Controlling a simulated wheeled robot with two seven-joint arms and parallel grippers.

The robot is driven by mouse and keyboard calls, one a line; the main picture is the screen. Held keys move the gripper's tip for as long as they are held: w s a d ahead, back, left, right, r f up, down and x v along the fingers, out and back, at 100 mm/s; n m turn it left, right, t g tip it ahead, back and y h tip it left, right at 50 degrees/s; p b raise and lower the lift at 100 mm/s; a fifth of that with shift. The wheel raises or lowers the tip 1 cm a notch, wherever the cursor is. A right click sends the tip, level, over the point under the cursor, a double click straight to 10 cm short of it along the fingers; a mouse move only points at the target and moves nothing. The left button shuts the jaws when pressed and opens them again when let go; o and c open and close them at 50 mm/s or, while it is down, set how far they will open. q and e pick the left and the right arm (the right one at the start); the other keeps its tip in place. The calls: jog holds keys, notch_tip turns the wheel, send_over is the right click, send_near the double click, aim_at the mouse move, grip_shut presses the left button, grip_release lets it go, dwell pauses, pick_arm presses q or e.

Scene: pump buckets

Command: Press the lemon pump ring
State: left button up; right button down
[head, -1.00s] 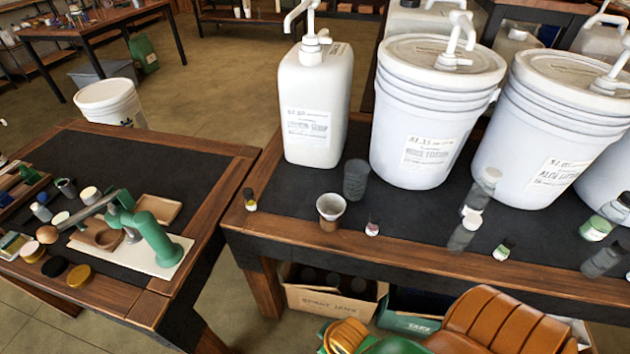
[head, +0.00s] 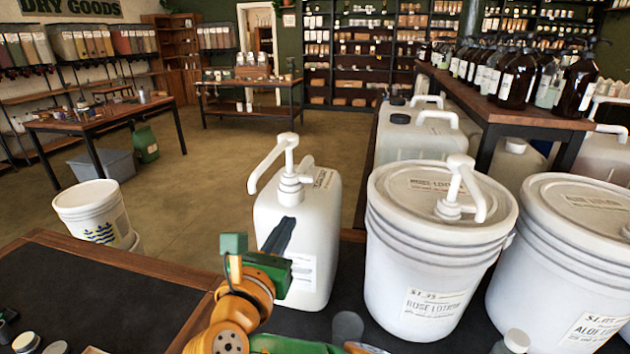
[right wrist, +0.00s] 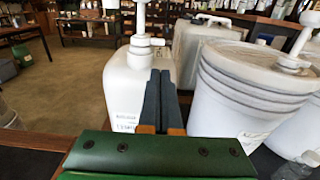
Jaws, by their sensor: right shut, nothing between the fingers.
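The lemon jug (head: 318,240) is a white, squarish container with a tall white pump (head: 290,155) on top, its spout pointing left. The pump ring (head: 291,188) is the white collar at the base of the pump. The jug (right wrist: 128,85) and its pump ring (right wrist: 141,42) also show in the right wrist view. My right gripper (head: 286,222) is in front of the jug, below the ring, with its dark fingers together and empty. In the right wrist view its fingers (right wrist: 160,74) overlap the jug; contact cannot be told. My left gripper is not in view.
The rose lotion bucket (head: 410,260) stands close on the right, with its own white pump. The aloe lotion bucket (head: 565,265) is beyond it. A white bucket (head: 95,215) stands on the floor at left. Amber bottles (head: 515,80) stand on the raised shelf behind.

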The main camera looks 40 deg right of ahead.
jog(key=p, duration=0.2)
send_near(308, 181)
jog(key=x, duration=0.6)
jog(key=shift+w+d, duration=0.3)
jog(key=shift+d, duration=0.1)
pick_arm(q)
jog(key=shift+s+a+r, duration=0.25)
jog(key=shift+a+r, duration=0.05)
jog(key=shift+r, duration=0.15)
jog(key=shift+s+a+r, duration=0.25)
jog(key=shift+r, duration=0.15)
pick_arm(e)
jog(key=shift+a, duration=0.1)
